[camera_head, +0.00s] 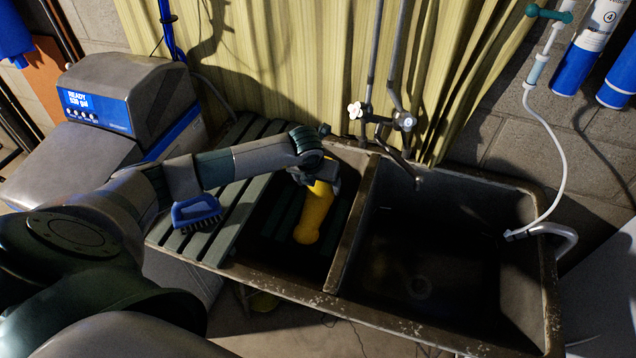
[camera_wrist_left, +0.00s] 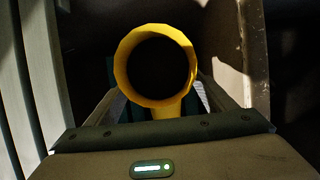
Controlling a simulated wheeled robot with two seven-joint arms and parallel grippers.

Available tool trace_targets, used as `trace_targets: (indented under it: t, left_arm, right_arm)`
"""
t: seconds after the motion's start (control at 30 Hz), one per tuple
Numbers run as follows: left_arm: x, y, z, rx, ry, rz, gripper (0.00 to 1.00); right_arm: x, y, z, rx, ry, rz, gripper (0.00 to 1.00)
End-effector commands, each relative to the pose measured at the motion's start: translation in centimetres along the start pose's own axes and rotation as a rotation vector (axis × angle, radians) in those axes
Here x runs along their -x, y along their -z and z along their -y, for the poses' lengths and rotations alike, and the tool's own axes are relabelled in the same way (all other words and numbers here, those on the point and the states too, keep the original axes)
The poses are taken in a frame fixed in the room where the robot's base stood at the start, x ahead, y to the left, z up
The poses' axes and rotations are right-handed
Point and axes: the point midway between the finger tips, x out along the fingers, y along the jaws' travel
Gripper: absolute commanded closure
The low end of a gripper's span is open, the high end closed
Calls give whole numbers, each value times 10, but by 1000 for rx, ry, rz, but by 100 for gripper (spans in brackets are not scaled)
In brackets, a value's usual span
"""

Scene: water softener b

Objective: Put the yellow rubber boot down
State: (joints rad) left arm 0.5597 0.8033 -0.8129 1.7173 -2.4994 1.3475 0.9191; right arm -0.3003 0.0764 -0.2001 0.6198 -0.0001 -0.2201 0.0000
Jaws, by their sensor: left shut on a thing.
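The yellow rubber boot (camera_head: 314,212) hangs in the left basin of the double sink (camera_head: 345,240) in the head view. My left gripper (camera_head: 322,180) is at the boot's upper end and is shut on it. In the left wrist view the boot's round open top (camera_wrist_left: 124,62) faces the camera, and the gripper's fingers (camera_wrist_left: 160,98) lie on both sides of it. The boot points down with its foot end toward the front of the basin. I cannot tell whether it touches the bottom. My right gripper is not in view.
A slatted drainboard (camera_head: 222,232) with a blue brush (camera_head: 197,212) lies left of the basin. The right basin (camera_head: 440,250) looks empty. A divider (camera_head: 352,225) separates the basins. A faucet (camera_head: 404,122) stands behind, before a yellow-green curtain (camera_head: 300,60). A grey water softener (camera_head: 130,95) stands at left.

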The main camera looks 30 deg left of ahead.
Motion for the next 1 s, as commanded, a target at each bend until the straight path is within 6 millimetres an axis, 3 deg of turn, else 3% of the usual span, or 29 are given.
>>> trace_targets:
  t: [0.03,0.07,0.13,0.63,0.77,1.0]
  left_arm:
    - [-1,0,0,0,0,2,74]
    - [-1,0,0,0,0,0,18]
    - [0,0,0,0,0,0,4]
    - [6,0,0,0,-1,1,4]
    - [18,-1,-1,-1,-1,3,4]
    - [56,0,0,-2,1,4,4]
  right_arm:
    - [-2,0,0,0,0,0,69]
    - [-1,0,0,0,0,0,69]
    - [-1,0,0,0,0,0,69]
    - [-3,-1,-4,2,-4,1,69]
    - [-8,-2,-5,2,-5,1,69]
    - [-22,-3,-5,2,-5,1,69]
